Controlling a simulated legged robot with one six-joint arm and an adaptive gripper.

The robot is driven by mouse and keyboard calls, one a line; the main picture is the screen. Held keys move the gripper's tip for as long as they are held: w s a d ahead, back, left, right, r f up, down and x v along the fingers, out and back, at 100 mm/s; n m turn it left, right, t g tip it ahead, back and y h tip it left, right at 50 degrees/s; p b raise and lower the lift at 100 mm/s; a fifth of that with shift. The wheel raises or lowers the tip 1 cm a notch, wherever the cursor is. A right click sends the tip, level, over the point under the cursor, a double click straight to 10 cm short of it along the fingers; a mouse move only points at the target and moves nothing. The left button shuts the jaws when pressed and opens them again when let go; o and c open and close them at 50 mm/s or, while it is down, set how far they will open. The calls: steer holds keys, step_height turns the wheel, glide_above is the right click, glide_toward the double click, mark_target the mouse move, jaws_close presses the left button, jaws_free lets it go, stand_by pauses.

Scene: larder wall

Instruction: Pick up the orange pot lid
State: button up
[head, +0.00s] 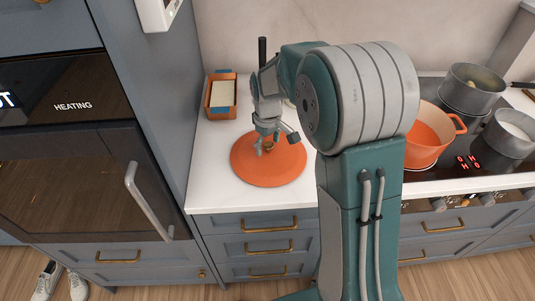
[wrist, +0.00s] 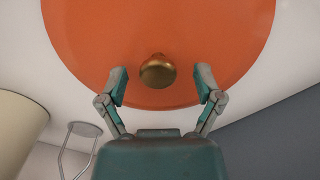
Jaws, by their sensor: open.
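The orange pot lid (head: 282,172) lies flat on the white counter, a round disc with a brass knob (head: 269,146) at its middle. In the wrist view the orange disc (wrist: 160,30) fills the upper middle and the brass knob (wrist: 157,71) shows from above. My gripper (head: 264,146) is over the lid, close to the knob. In the wrist view my gripper (wrist: 162,84) is open, with one finger on each side of the knob and a gap on both sides. Nothing is held.
An orange rectangular dish (head: 221,96) stands behind the lid on the counter (head: 215,190). An orange pot (head: 430,135) and grey pots (head: 472,88) are on the hob at right. A tall oven cabinet (head: 150,100) closes off the left.

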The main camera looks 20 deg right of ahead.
steer(key=shift+d+f, duration=0.15)
steer(key=shift+f, duration=0.1)
jaws_close()
step_height(320, 180, up, 3)
steer(key=shift+r, duration=0.1)
steer(key=s+d+r, duration=0.1)
steer(key=s+r, duration=0.9)
steer(key=s, duration=0.4)
